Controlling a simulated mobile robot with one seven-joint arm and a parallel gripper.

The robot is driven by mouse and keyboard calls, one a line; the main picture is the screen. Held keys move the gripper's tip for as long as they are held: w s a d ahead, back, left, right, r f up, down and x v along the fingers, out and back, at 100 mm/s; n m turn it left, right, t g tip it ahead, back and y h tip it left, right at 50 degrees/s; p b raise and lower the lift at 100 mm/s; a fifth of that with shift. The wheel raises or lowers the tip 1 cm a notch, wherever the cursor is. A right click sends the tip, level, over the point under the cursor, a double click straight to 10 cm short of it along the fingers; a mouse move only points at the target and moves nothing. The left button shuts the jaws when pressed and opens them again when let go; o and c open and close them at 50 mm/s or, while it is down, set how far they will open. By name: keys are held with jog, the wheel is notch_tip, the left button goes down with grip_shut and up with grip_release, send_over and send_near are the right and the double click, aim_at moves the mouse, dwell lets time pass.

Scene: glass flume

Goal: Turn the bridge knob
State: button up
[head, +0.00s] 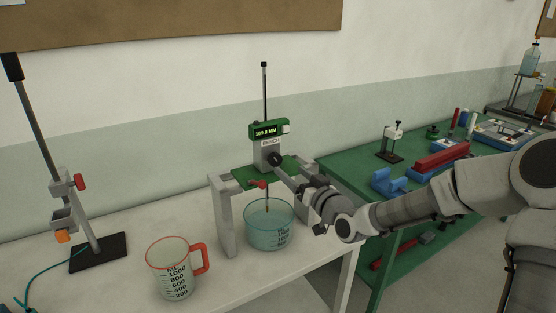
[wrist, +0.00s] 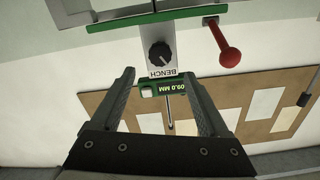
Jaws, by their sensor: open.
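The bridge knob (head: 276,159) is a black round dial on the front of a grey block labelled BENCH, under a green display unit (head: 268,131), in the head view. In the wrist view, which is upside down, the knob (wrist: 160,54) shows a pale pointer line and sits just beyond the fingertips. My gripper (head: 308,187) is in front and to the right of the knob in the head view, its fingertips hard to make out. In the wrist view my gripper (wrist: 159,76) is open and empty, its two fingers apart, not touching the knob.
A red-tipped handle (head: 258,184) sticks out left of and below the knob. A glass bowl (head: 269,225) stands under the bridge (head: 222,218). A red-handled measuring jug (head: 173,269) is front left, and a clamp stand (head: 97,252) farther left. A green bench (head: 345,168) is at right.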

aim_at(277, 160)
jog(key=p+x, duration=0.1)
jog(key=x, duration=0.7)
jog(key=shift+w+a, duration=0.1)
jog(key=shift+c, duration=0.2)
grip_shut()
jog(key=shift+f, duration=0.1)
